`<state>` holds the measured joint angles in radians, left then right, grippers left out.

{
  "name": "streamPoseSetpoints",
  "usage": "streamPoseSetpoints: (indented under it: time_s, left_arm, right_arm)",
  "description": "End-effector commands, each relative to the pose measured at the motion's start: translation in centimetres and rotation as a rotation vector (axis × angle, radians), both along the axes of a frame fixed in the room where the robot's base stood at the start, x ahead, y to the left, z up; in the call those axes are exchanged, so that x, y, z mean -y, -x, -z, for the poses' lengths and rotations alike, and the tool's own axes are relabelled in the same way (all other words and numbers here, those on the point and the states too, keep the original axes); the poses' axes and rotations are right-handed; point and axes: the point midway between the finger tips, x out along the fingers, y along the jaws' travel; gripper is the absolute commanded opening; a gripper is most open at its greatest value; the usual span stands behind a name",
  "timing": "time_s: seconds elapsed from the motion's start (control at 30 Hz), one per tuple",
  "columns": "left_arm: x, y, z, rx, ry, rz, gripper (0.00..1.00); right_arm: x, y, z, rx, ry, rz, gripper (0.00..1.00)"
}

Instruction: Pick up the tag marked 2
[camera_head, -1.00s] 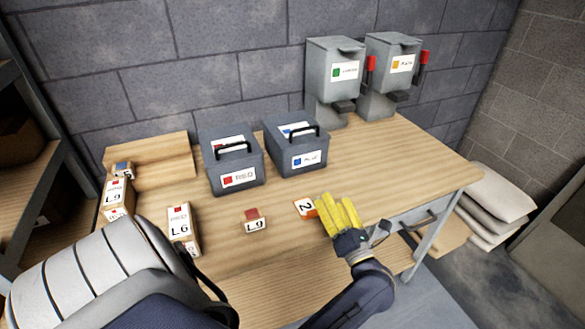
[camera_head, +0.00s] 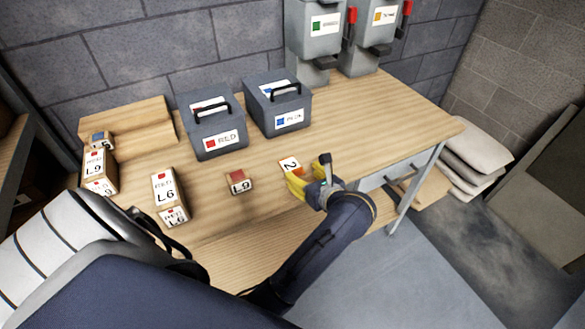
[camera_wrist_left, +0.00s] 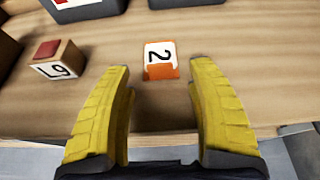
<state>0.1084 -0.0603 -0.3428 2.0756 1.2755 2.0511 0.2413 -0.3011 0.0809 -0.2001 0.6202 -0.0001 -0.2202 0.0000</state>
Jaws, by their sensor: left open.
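The tag marked 2 (camera_head: 290,166), an orange block with a white label, lies on the wooden table near its front edge. In the left wrist view the tag (camera_wrist_left: 160,71) lies just beyond and between my open fingertips, with the 2 turned sideways. My left gripper (camera_head: 298,184), with yellow fingers, is open and empty, just in front of the tag on the near side. Its fingers partly cover the tag's near side in the head view. My right gripper is not in view.
A wooden block marked L9 (camera_head: 238,182) with a red top sits left of the tag. Boxes marked L6 (camera_head: 169,196) and L9 (camera_head: 99,170) stand farther left. Two dark cases (camera_head: 213,128) and (camera_head: 277,105) stand behind. The table (camera_head: 370,118) is clear to the right.

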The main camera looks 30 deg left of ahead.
Motion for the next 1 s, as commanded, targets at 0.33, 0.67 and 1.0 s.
streamPoseSetpoints:
  time_s: [0.33, 0.67, 1.0]
  left_arm:
    - [-2.9, -1.6, 1.3, 0.001, -0.003, -0.001, 0.57]
    - [-3.2, -1.7, 1.4, 0.001, -0.002, -0.001, 0.57]
    - [-3.2, -1.7, 1.4, 0.000, -0.002, -0.001, 0.21]
  right_arm:
    - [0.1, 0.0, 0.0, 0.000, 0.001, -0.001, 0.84]
    - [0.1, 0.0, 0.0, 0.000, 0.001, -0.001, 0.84]
    - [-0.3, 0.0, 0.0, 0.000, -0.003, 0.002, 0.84]
